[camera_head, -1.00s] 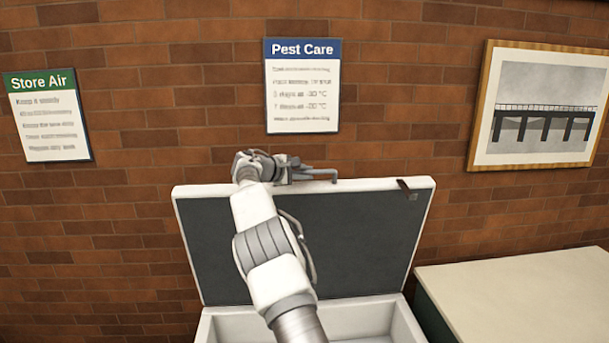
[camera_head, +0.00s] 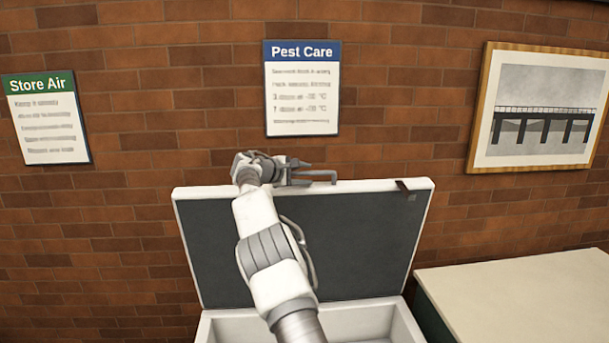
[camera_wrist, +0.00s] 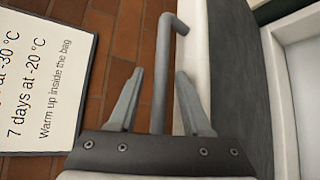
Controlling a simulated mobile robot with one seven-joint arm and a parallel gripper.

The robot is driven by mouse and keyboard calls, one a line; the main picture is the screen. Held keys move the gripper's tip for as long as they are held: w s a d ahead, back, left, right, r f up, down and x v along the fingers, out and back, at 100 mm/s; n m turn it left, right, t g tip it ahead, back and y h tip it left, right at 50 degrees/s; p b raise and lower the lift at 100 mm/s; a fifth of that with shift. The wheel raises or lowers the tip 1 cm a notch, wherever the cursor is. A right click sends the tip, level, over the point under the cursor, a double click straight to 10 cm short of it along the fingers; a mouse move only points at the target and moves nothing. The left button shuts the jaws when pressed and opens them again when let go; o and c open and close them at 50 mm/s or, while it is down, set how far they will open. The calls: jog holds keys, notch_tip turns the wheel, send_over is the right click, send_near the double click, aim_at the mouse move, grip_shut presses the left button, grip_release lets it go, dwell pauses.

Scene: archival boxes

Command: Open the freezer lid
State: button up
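The freezer lid (camera_head: 355,240) stands raised and nearly upright against the brick wall, its dark inner side facing me. It also shows in the wrist view (camera_wrist: 240,70). The white freezer body (camera_head: 400,325) is open below it, partly hidden by my arm. The grey bent handle (camera_head: 322,173) is at the lid's top edge; in the wrist view the handle (camera_wrist: 163,60) runs between my fingers. My gripper (camera_head: 302,173) is at the lid's top edge. In the wrist view my gripper (camera_wrist: 160,73) is open, with a gap on each side of the bar.
A pale-topped cabinet or table (camera_head: 520,290) stands to the right of the freezer. A Pest Care sign (camera_head: 302,88), a Store Air sign (camera_head: 47,115) and a framed bridge picture (camera_head: 540,105) hang on the wall.

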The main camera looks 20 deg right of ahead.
jog(key=shift+a, duration=0.1)
jog(key=shift+s+a+b, duration=0.2)
jog(key=shift+a+b, duration=0.1)
jog(key=shift+b, duration=0.05)
jog(key=b+v, duration=0.4)
jog(key=v, duration=1.2)
jog(key=shift+a+r+b, duration=0.25)
jog(key=shift+b, duration=0.05)
